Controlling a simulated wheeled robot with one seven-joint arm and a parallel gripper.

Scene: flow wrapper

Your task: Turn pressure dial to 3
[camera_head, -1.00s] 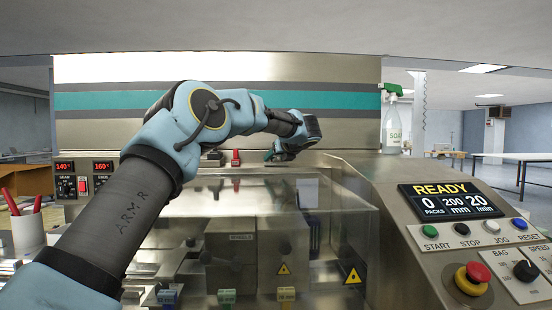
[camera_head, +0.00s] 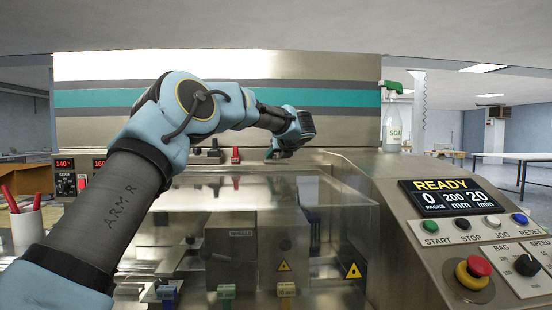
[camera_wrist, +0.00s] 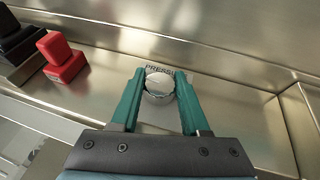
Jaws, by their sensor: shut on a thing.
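The pressure dial (camera_wrist: 159,82) is a small silver round knob under a partly covered "PRESSU..." label in the wrist view. My gripper (camera_wrist: 158,90) has its two green fingers on either side of the knob, shut on it. The numbers around the dial cannot be read. In the head view my gripper (camera_head: 275,153) is small at the back ledge of the machine, and the dial is hidden there.
A red switch block (camera_wrist: 64,58) and a black one (camera_wrist: 16,38) stand left of the dial. A clear cover (camera_head: 230,190) lies below my arm. The control panel with its READY display (camera_head: 441,197) and a spray bottle (camera_head: 392,125) are at right.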

